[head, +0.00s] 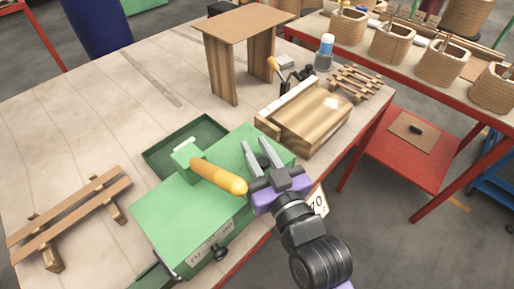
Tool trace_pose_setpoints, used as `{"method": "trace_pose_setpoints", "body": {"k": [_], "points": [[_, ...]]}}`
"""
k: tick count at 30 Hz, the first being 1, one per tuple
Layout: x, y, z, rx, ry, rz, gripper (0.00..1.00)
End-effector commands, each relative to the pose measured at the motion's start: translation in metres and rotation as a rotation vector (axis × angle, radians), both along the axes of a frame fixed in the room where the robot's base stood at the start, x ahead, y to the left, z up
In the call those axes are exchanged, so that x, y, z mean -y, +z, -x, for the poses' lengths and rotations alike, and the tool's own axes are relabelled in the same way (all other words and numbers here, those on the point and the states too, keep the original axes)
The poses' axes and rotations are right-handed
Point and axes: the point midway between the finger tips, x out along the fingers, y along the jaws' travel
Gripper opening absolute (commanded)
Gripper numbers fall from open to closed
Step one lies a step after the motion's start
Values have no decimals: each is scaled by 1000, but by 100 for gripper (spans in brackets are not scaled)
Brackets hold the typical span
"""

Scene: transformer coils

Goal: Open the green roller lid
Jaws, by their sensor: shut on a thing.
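A green metal box (150,225) stands at the table's front edge, with a label and dark knobs on its front. Its green roller lid (215,205) forms the broad top surface; I cannot clearly tell its edges from the box. A wooden-handled tool with an orange-yellow end (218,177) lies over it, its other end at a small green block (187,152). My gripper (257,147) reaches from the lower right over the right part of the green top. Its grey fingers are a little apart with green between them; the exact contact is hard to see.
A dark green open tray (206,128) lies behind the box. A wooden slatted rack (70,215) is at the left, a wooden stand (238,27) at the back, and a wooden block (312,118) right of my gripper. The table's left middle is clear.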

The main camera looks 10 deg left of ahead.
Motion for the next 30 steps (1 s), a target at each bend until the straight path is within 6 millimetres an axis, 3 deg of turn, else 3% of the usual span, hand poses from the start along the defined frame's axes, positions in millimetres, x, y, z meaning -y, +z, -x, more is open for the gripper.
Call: {"method": "trace_pose_setpoints", "body": {"k": [14,30], "points": [[-1,3,0,-8,2,8,0],[-5,15,-3,-137,4,172,0]]}}
